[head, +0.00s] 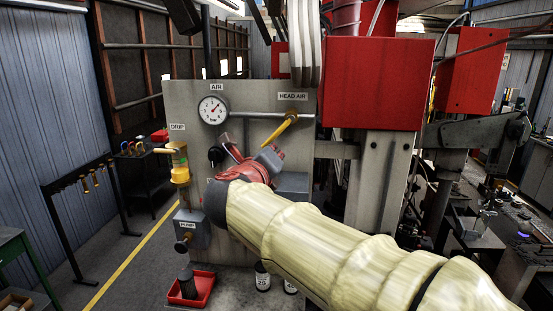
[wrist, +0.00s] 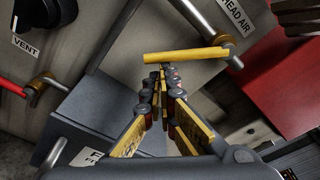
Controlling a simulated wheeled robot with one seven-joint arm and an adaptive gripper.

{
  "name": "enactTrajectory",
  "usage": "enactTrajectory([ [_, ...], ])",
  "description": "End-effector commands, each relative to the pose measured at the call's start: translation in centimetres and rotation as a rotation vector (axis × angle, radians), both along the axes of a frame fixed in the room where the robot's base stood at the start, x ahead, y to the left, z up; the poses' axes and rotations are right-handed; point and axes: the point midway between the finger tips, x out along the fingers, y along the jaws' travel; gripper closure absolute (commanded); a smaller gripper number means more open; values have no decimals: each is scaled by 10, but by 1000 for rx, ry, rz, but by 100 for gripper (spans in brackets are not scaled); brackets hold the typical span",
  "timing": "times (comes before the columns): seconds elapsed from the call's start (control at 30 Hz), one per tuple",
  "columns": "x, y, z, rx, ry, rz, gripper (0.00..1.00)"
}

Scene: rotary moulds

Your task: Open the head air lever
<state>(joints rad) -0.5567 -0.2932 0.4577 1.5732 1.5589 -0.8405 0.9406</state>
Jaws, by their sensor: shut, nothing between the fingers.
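The head air lever (head: 279,130) is a yellow handle on a brass valve, under the HEAD AIR label (head: 292,97) on the grey panel. In the head view it slants down and left from its pivot, off the line of the pipe. It also shows in the wrist view as a yellow bar (wrist: 185,56) with its pivot at the right end. My gripper (wrist: 163,72) is shut and empty. In the wrist view its fingertips show just below the bar, near its free end; I cannot tell whether they touch. My sleeved arm hides part of the panel in the head view.
The pressure gauge (head: 213,110) is left of the lever on the panel (head: 180,95). The wrist view shows the VENT knob (wrist: 38,12) and a brass valve (wrist: 38,90) with a red handle. A red box (head: 377,80) stands right of the panel.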

Motion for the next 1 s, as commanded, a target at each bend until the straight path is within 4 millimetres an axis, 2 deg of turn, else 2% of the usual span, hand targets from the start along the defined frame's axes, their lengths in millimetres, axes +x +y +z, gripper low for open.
enactTrajectory([
  [0.17,2,11,3,127,-27,2,100],
  [0.5,6,31,23,440,-88,1,100],
  [1.0,8,43,48,742,-146,1,100],
])
